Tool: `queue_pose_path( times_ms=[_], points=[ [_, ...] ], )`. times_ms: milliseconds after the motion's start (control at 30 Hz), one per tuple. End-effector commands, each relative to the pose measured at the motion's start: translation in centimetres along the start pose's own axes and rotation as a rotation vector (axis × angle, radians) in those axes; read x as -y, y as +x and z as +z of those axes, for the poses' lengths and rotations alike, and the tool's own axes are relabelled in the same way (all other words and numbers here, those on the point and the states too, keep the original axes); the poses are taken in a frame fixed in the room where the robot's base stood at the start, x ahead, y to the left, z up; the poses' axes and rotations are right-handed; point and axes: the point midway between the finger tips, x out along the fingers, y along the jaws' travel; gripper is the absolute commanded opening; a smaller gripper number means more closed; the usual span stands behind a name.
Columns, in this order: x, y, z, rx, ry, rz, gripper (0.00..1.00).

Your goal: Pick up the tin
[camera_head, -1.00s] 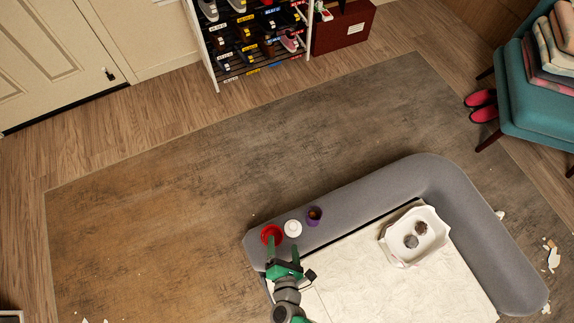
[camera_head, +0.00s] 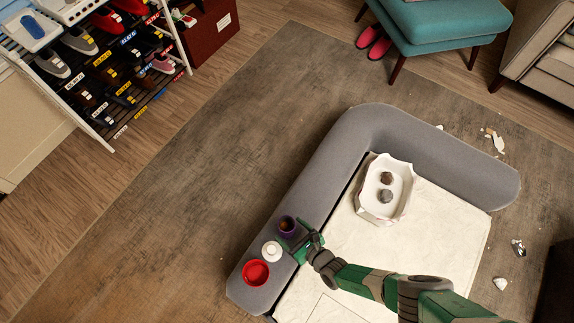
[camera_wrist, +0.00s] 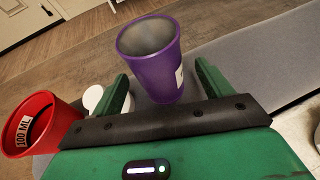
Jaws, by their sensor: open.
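A purple tapered, cup-shaped tin with a grey inside (camera_head: 286,225) stands on the grey padded rim of the bed-like piece. In the wrist view the purple tin (camera_wrist: 150,65) shows a white label at its right side. My gripper (camera_head: 293,236) is open and empty. Its two green fingers point at the tin, one on each side of its lower part in the wrist view. I cannot tell how deep the tin is between them. A red cup (camera_head: 256,273) and a small white item (camera_head: 271,251) stand beside it on the rim.
A white tray (camera_head: 369,205) with two round grey items sits on the white quilted bed (camera_head: 432,240). Pale scraps (camera_head: 497,142) lie on the floor at right. A shoe rack (camera_head: 110,65) stands at the upper left, a teal chair (camera_head: 440,30) at the top.

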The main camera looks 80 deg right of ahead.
Motion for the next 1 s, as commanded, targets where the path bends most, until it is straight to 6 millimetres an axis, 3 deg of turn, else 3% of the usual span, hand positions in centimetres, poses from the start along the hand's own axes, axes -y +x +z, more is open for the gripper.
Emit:
queue_pose_path(
  times_ms=[100, 367, 633, 867, 1000],
  points=[
    [-0.1, 1.8, -0.4, 0.001, 0.000, 0.001, 0.78],
    [0.0, 2.0, 0.0, 0.000, 0.001, 0.000, 0.78],
    [0.0, 2.0, 0.0, 0.000, 0.001, 0.000, 0.25],
    [0.0, 1.9, 0.1, 0.001, 0.001, 0.000, 0.25],
    [0.0, 1.6, 1.1, 0.002, 0.001, 0.000, 0.25]
  ],
)
